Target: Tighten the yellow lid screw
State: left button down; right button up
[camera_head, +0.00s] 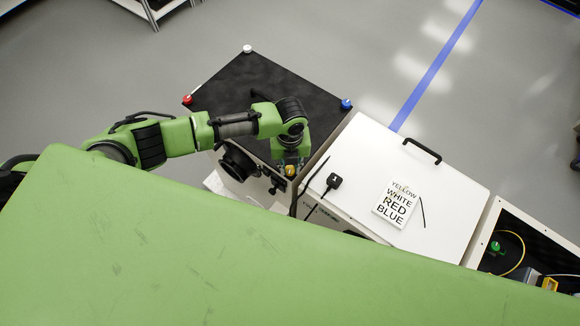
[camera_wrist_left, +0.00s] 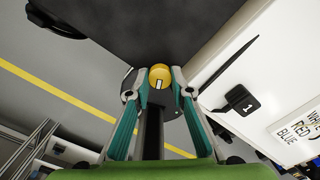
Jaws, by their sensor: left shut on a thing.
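The yellow lid screw (camera_head: 290,171) is at the near corner of the black lid (camera_head: 238,82), with part of my left gripper (camera_head: 291,163) over it. In the left wrist view the round yellow head (camera_wrist_left: 160,74), with a pale slot-like mark, sits between the fingertips of my left gripper (camera_wrist_left: 160,88). The gripper is shut on the screw. The thread is hidden, so how deep it sits cannot be seen. The white screw (camera_head: 247,48), red screw (camera_head: 187,99) and blue screw (camera_head: 346,104) mark the other lid corners. My right gripper is not in view.
A white cabinet top (camera_head: 425,165) with a black handle (camera_head: 422,151) adjoins on the right. A card (camera_head: 397,200) on it reads YELLOW, WHITE, RED, BLUE. A small black tag (camera_head: 333,181) lies nearby. An open compartment (camera_head: 530,246) holds cables.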

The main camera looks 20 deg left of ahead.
aim_at(290, 169)
pick_arm(q)
jog(key=m+b, duration=0.1)
jog(key=m, duration=0.4)
jog(key=shift+m+b, duration=0.3)
jog(key=shift+r, duration=0.1)
dwell(0.3)
jog(key=c, duration=1.8)
grip_release()
notch_tip(290, 169, up, 12)
